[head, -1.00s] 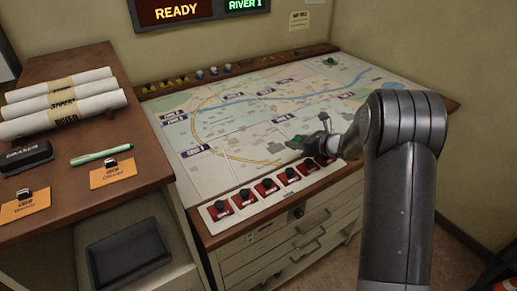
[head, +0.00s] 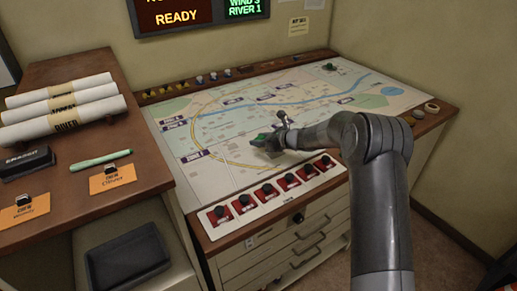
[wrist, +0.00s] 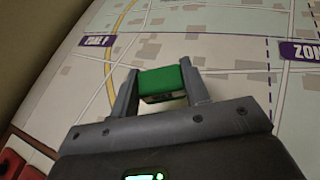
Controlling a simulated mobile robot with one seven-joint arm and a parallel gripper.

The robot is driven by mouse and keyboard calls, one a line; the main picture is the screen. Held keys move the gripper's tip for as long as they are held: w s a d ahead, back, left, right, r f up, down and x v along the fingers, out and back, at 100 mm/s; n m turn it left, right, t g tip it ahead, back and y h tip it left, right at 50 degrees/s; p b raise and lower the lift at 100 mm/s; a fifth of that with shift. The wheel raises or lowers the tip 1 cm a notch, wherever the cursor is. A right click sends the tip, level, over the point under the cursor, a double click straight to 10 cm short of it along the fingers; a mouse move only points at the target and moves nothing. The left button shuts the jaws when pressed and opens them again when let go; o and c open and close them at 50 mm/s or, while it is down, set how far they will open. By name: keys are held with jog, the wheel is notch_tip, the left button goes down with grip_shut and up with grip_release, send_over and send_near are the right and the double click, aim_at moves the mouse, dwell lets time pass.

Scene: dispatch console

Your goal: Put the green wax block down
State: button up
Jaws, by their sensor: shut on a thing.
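The green wax block (wrist: 166,80) is between the two fingers of my gripper (wrist: 160,88) in the wrist view, with its green top showing and a darker part below. My gripper is shut on it. In the head view the block (head: 261,137) is a small green patch at the end of my gripper (head: 265,142), over the middle front of the map (head: 225,165). My gripper hides part of it. I cannot tell whether the block touches the map.
A row of red switches (head: 268,190) lines the console's front edge. Small yellow, blue and white pieces (head: 199,79) stand along the back ledge. Another green piece (head: 329,66) lies at the map's far corner. The map's left part is clear.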

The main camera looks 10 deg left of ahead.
aim_at(258, 153)
jog(key=shift+a+f, duration=0.35)
jog(key=shift+a, duration=0.05)
jog(key=shift+f, duration=1.85)
jog(key=o, duration=1)
jog(key=shift+f, duration=0.1)
jog(key=shift+c, duration=0.2)
